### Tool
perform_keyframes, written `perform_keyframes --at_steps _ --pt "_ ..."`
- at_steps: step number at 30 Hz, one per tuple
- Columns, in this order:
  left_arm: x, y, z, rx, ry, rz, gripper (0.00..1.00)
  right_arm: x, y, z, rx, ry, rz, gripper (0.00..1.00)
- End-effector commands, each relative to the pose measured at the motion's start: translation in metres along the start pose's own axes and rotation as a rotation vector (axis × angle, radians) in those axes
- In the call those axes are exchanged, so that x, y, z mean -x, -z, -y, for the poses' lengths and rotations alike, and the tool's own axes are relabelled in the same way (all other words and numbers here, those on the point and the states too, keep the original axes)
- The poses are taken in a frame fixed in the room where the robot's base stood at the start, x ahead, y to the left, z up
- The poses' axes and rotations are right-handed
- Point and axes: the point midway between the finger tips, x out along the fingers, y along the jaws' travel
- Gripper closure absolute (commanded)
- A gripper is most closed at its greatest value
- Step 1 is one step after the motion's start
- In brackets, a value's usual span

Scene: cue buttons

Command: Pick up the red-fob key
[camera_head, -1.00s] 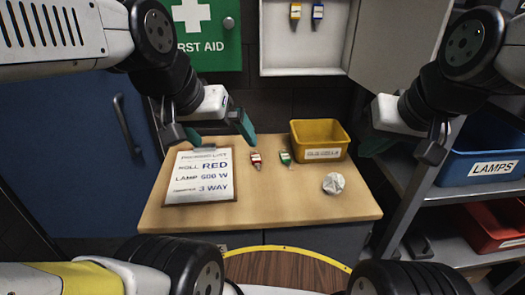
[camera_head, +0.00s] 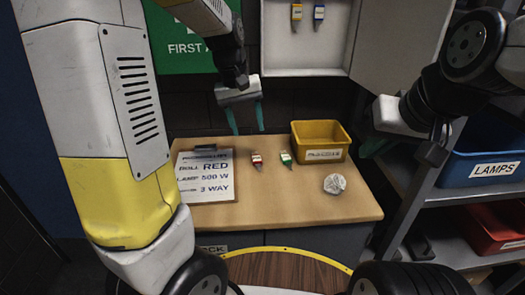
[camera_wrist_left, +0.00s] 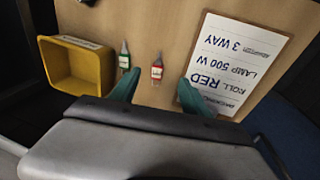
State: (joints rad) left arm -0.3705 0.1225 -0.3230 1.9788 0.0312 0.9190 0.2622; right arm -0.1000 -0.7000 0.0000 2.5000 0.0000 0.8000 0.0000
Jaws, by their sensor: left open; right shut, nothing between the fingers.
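The red-fob key (camera_head: 257,160) lies on the wooden table, between the clipboard and the green-fob key (camera_head: 285,158). In the left wrist view the red-fob key (camera_wrist_left: 157,69) shows between my fingertips, with the green-fob key (camera_wrist_left: 125,58) beside the left finger. My left gripper (camera_head: 247,132) is open and empty, pointing down above the back of the table, over the red-fob key's side. It also shows in the left wrist view (camera_wrist_left: 154,90). My right gripper (camera_head: 405,150) is shut and empty, at the right by the shelf.
A clipboard (camera_head: 205,177) with a printed list lies on the table's left. A yellow bin (camera_head: 320,142) and a crumpled white ball (camera_head: 334,184) are on the right. An open wall cabinet (camera_head: 335,60) holds two more keys. Blue (camera_head: 486,170) and red bins stand on the right shelf.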

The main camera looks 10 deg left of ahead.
Motion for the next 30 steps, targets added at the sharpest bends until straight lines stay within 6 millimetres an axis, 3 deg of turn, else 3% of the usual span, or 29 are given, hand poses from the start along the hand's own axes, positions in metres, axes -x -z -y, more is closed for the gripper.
perform_keyframes --at_steps 3,10,20,30 --pt "-0.035 0.024 -0.007 0.038 0.072 0.046 0.45 0.000 0.000 0.000 0.000 0.000 0.000 1.00" --pt "-0.074 0.048 -0.013 0.082 0.165 0.078 0.45 0.000 0.000 0.000 0.000 0.000 0.000 1.00" --pt "-0.104 0.050 -0.009 0.091 0.184 0.084 0.45 0.000 0.000 0.000 0.000 0.000 0.000 1.00" --pt "-0.150 0.048 -0.003 0.091 0.183 0.084 0.45 0.000 0.000 0.000 0.000 0.000 0.000 1.00"
